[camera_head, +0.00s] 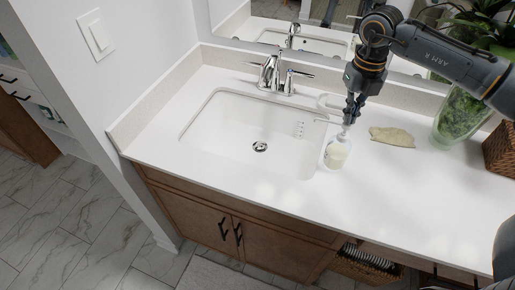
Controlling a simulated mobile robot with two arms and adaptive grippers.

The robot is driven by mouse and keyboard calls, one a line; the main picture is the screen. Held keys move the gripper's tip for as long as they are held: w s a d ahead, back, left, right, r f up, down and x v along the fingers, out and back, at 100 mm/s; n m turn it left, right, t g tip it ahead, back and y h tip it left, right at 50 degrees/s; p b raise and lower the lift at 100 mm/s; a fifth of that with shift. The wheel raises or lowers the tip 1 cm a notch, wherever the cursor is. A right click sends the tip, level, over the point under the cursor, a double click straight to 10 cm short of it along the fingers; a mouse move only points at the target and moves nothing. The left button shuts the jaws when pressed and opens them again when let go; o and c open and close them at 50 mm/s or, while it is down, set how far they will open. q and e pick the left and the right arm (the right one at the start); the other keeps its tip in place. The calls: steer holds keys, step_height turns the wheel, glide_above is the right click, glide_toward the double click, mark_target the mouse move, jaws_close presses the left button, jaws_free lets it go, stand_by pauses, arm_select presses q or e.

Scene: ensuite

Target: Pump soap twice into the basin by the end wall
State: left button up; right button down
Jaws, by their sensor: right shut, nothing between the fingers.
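The soap dispenser (337,153), a clear bottle with pale contents, stands upright on the white counter at the basin's right edge. Its spout points left, over the basin's edge. My right gripper (348,122) points down, shut and empty, directly above the pump head and partly covering it. I cannot tell whether the fingers touch the pump. The basin (230,130) by the end wall is a white rectangular sink, empty, with a chrome drain. My left gripper is not in view.
A chrome faucet (272,72) stands behind the basin, below the mirror. A beige flat item (392,137) lies right of the dispenser. A green glass vase (461,117) and a wicker basket (500,150) stand farther right. The front counter (380,205) is clear.

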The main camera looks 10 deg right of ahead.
steer(key=shift+s+f+b, duration=0.1)
steer(key=shift+f+b, duration=0.65)
steer(key=shift+f, duration=0.4)
steer(key=shift+r+p, duration=0.95)
steer(key=shift+r, duration=0.65)
steer(key=shift+r, duration=0.15)
step_height(320, 180, up, 6)
steer(key=p, duration=0.3)
steer(key=shift+p, duration=0.4)
